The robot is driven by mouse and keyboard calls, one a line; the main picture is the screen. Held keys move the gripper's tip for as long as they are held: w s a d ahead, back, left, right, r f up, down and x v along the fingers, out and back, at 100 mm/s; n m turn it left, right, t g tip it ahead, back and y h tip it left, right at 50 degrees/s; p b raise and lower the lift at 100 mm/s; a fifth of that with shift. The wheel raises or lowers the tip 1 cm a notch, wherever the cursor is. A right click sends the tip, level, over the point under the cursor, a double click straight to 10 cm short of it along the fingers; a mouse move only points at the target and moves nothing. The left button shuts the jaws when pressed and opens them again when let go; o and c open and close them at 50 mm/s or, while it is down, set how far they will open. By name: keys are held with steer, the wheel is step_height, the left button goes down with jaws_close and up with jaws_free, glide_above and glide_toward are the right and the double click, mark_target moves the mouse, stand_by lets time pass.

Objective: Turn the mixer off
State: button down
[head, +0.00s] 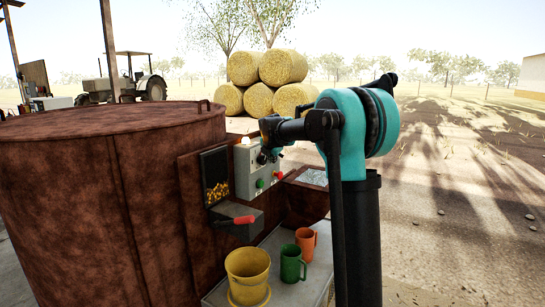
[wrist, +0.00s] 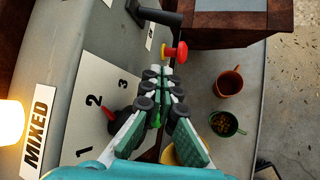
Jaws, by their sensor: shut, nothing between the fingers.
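The mixer's grey control box (head: 243,160) is mounted on the side of a large rust-brown tank (head: 75,180). A red button (head: 278,175) sits at its right end; in the wrist view the red button (wrist: 175,52) is just beyond my fingertips. A green button (head: 260,183) is to its left; it is mostly hidden behind my fingers in the wrist view. A selector with a red pointer (wrist: 109,112) stands among the numbers 1, 2 and 3. A lamp (wrist: 10,122) beside the label MIXED glows. My gripper (wrist: 163,72) is shut and empty; whether it touches the red button is unclear.
A yellow bucket (head: 247,272), a green mug (head: 292,266) and an orange mug (head: 307,240) stand on the ledge below. The green mug (wrist: 224,124) holds grain. A red-handled chute (head: 236,222) juts from the tank. A brown box (head: 302,200) stands at the right.

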mark_target(281, 155)
steer(key=w+d, duration=0.1)
steer(key=w, duration=0.1)
steer(key=w+d, duration=0.2)
steer(key=shift+f, duration=0.2)
steer(key=shift+r+n+g+h, duration=0.3)
steer(key=shift+r+g+h, duration=0.05)
steer(key=shift+g+h, duration=0.35)
stand_by(0.7)
step_height(281, 155, up, 2)
steer(key=n+g+h, duration=0.1)
steer(key=g+h, duration=0.1)
steer(key=shift+h, duration=0.3)
steer(key=shift+r, duration=0.15)
stand_by(0.3)
steer(key=shift+r, duration=0.65)
